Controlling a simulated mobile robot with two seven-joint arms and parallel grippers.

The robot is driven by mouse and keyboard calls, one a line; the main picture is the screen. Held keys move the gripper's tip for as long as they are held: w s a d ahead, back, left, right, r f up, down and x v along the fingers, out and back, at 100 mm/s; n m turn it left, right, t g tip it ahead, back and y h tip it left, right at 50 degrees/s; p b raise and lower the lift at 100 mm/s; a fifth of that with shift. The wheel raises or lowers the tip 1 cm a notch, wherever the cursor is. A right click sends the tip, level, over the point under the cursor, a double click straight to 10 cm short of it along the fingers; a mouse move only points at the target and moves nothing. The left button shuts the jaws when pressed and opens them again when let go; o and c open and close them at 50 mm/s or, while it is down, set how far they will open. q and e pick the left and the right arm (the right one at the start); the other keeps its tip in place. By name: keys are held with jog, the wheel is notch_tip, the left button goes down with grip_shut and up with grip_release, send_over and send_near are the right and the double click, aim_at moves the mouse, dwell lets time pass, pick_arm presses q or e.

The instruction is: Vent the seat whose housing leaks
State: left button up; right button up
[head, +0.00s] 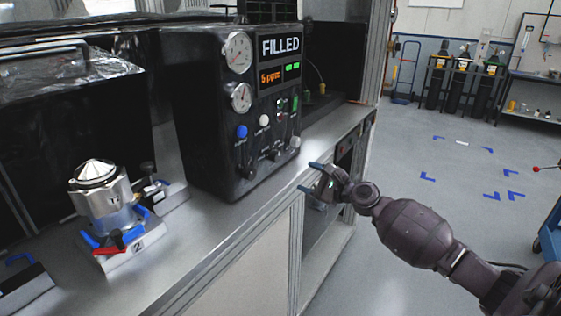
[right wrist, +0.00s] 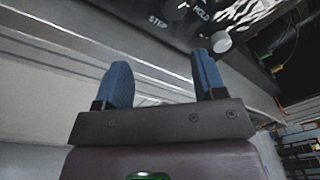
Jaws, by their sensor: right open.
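A metal housing with a conical top (head: 98,190) stands upright on a seat (head: 135,250) marked 2, with a red handle (head: 108,245) at its front and blue parts beside it. A black control box (head: 225,150) shows "FILLED", an orange ppm reading, green digits, two dials, a blue button (head: 241,131), a white button (head: 264,121) and small levers. My right gripper (head: 308,177) is open and empty, at the bench edge right of the box. In the right wrist view its blue fingers (right wrist: 163,68) are apart below the panel labels STEP and HOLD and a grey knob (right wrist: 221,42). My left gripper is out of view.
Another seat (head: 22,288) with a blue handle is cut off at the lower left. A dark case (head: 70,120) stands behind the housing. The bench top (head: 200,235) in front of the box is clear. Gas cylinders (head: 460,80) stand across the open floor.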

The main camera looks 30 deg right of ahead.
aim_at(278, 157)
jog(key=shift+m, duration=0.5)
jog(key=x, duration=0.3)
jog(key=r+x, duration=0.1)
jog(key=x, duration=0.2)
jog(key=d+r+x, duration=0.1)
jog(key=x, duration=0.2)
jog(key=shift+w+a, duration=0.15)
jog(key=shift+w, duration=0.4)
jog(key=shift+w+a, duration=0.2)
jog(key=shift+w, duration=0.5)
jog(key=c, duration=0.9)
jog(key=shift+b, duration=0.3)
